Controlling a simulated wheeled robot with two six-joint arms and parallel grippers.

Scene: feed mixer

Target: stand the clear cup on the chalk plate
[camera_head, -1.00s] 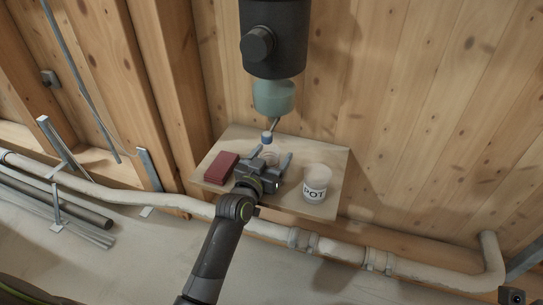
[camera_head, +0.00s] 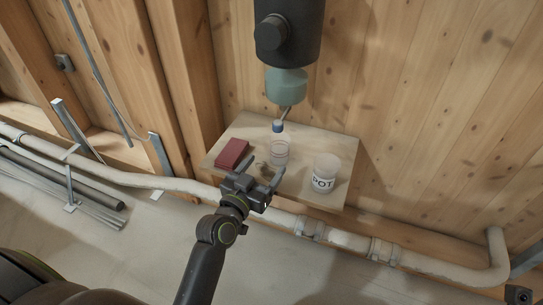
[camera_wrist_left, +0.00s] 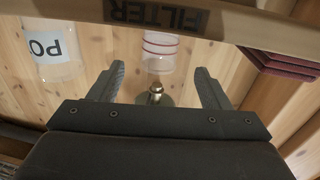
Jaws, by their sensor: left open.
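The clear cup (camera_head: 279,153), with thin red rings, stands upright on the wooden shelf, below the blue-tipped outlet (camera_head: 278,126) of the mixer. It also shows in the left wrist view (camera_wrist_left: 160,50), beyond my fingertips. I cannot make out a separate chalk plate under it. My left gripper (camera_head: 263,167) is open and empty, on the near side of the cup and apart from it. In the left wrist view the two fingers (camera_wrist_left: 157,78) are spread, with nothing between them. My right gripper is not in view.
A dark red block (camera_head: 232,153) lies left of the cup on the shelf (camera_head: 258,131). The dark mixer (camera_head: 290,35) with a green lower part hangs above. A pale pipe (camera_head: 345,240) runs below the shelf.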

